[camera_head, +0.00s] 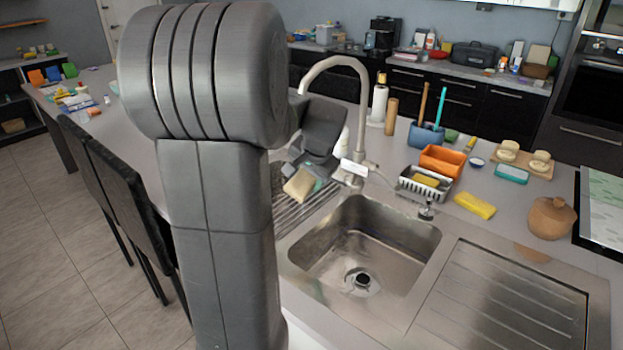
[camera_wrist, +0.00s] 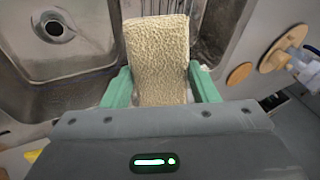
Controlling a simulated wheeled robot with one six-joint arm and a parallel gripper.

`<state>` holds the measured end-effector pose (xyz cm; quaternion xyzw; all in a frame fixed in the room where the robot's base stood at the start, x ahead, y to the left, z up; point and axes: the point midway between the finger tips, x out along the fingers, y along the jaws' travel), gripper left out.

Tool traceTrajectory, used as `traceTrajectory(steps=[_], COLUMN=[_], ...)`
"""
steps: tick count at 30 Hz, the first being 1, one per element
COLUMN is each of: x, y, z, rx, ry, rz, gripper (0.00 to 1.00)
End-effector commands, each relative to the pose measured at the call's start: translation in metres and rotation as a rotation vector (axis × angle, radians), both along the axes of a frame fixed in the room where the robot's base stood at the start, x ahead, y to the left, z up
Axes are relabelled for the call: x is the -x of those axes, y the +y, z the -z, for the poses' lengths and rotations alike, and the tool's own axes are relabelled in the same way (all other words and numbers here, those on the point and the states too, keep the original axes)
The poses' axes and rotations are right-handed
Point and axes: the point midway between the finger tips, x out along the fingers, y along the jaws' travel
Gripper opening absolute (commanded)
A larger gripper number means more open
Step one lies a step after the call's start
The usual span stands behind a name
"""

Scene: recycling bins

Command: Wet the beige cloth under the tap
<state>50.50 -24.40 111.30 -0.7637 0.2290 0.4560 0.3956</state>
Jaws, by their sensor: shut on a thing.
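My gripper (camera_head: 308,172) is shut on the beige cloth (camera_head: 298,186), which hangs out below it in the head view. In the wrist view the cloth (camera_wrist: 158,58) sits between the two green fingers of my gripper (camera_wrist: 160,80). The cloth is left of the tap's base, near the back-left of the sink basin (camera_head: 330,240). I cannot tell whether it is directly under the outlet. No running water is visible.
The ridged draining board (camera_head: 500,300) at right is clear. A grey dish rack (camera_head: 424,186), an orange box (camera_head: 442,160), a yellow sponge (camera_head: 475,206) and a blue holder (camera_head: 426,136) stand right of the tap.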

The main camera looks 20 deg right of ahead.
Motion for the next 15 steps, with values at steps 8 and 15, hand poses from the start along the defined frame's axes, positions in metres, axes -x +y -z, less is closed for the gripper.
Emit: traceTrajectory(steps=[8,15], x=[-0.028,-0.052], y=[0.001,0.002], z=[0.005,0.01], rx=[0.0,0.0], ry=[0.001,0.002], rz=[-0.001,-0.001], gripper=[0.36,0.36])
